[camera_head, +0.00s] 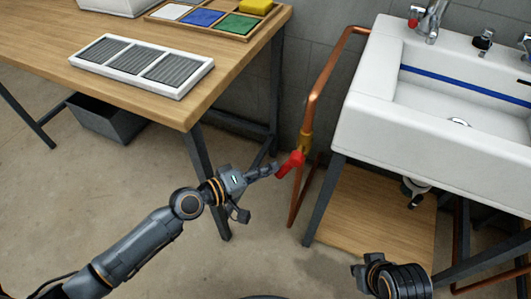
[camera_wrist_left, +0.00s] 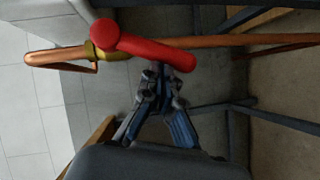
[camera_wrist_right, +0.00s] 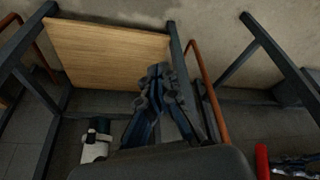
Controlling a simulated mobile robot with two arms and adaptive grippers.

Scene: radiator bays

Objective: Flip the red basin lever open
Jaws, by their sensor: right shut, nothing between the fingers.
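The red lever (camera_head: 291,163) sits on a brass valve (camera_head: 305,141) on the copper pipe left of the basin (camera_head: 362,108). It slants down and to the left, off the pipe. In the left wrist view the lever (camera_wrist_left: 145,48) crosses just past my fingertips. My left gripper (camera_head: 274,169) is shut, its tips beside the lever's free end; I cannot tell if they touch. The left wrist view shows its closed fingers (camera_wrist_left: 160,72) empty. My right gripper (camera_head: 360,270) is shut and empty, low before the basin's stand; its fingers (camera_wrist_right: 160,72) also show in the right wrist view.
A wooden table (camera_head: 125,95) with a white grille panel (camera_head: 142,66) and a tray of coloured blocks stands at left. A grey bin (camera_head: 105,118) is beneath it. The basin stand has dark legs and a wooden shelf (camera_head: 375,220). The floor between is clear.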

